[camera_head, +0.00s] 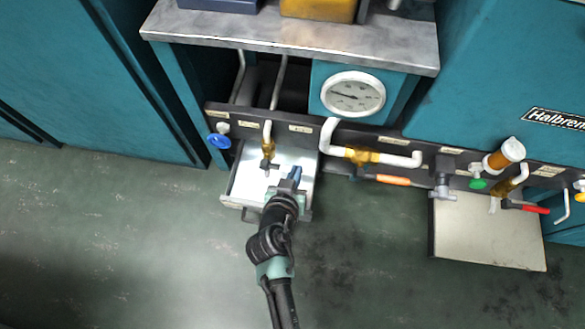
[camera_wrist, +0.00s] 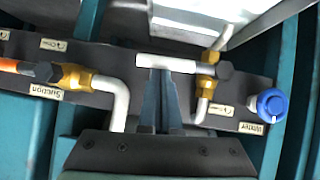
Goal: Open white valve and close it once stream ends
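In the wrist view the white valve is a white lever handle (camera_wrist: 165,62) lying crosswise, joined at its right end to a brass valve body (camera_wrist: 209,62) on the dark pipe panel. The brass body also shows in the head view (camera_head: 268,149). My gripper (camera_wrist: 161,76) has its dark blue fingers close together, with the tips right at the lever. They look shut with nothing between them; I cannot tell whether they touch the lever. In the head view my gripper (camera_head: 295,174) is over the metal tray (camera_head: 242,183), near the brass valve. No stream is visible.
A blue valve knob (camera_head: 219,141) is left of the white valve. A round gauge (camera_head: 353,94) sits above the panel. To the right are an orange-handled valve (camera_head: 393,180), a green knob (camera_head: 478,184) and a red lever (camera_head: 530,207). The floor in front is clear.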

